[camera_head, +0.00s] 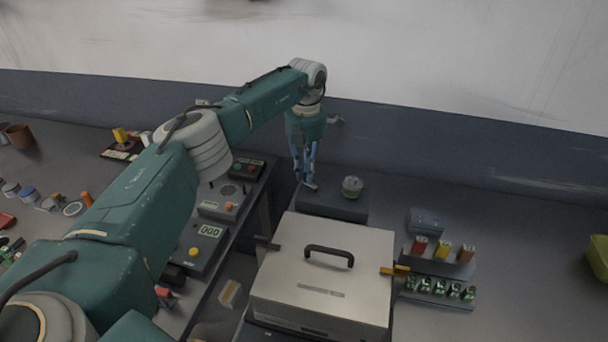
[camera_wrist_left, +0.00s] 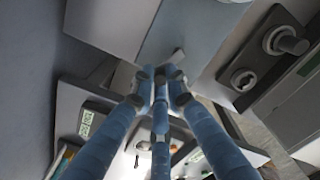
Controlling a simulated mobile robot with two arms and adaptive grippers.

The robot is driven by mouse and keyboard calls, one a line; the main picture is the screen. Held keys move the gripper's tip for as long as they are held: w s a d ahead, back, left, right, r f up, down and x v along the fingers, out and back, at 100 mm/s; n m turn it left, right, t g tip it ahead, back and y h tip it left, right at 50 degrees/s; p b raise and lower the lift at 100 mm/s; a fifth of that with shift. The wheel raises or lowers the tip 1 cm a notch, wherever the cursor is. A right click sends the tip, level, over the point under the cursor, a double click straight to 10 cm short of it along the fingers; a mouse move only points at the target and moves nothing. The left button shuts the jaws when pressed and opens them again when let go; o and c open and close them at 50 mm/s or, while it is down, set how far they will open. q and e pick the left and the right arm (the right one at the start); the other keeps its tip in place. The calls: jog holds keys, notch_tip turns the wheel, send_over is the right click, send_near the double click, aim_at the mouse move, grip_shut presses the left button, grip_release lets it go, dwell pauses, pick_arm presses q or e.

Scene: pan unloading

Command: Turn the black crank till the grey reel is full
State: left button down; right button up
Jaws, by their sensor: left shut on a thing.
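My left gripper (camera_head: 306,172) points down at the left end of a low dark block (camera_head: 335,206) behind the silver case. Its blue fingers are closed together on a small light-grey piece (camera_wrist_left: 178,56), which shows just past the fingertips in the left wrist view. Most of that piece is hidden, so I cannot tell whether it belongs to the crank. A small round grey-green thing (camera_head: 352,187), possibly the reel, stands on the block to the right of the gripper, apart from it. No black crank can be made out clearly. My right gripper is not in view.
A silver case (camera_head: 325,285) with a black handle stands in front of the block. Control boxes (camera_head: 205,240) are at its left. A rack of coloured pieces (camera_head: 440,255) and a small grey-blue box (camera_head: 426,220) are at its right. The wall (camera_head: 450,145) is close behind.

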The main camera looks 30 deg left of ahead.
pick_arm(q)
jog(key=shift+w+d+r+m, duration=0.1)
jog(key=shift+w+m, duration=0.25)
jog(key=shift+m, duration=0.8)
jog(key=shift+w+d+m, duration=0.1)
jog(key=shift+w+m, duration=0.25)
jog(key=shift+m, duration=0.8)
jog(key=c, duration=1.7)
grip_release()
notch_tip(320, 180, up, 12)
jog(key=shift+s, duration=0.15)
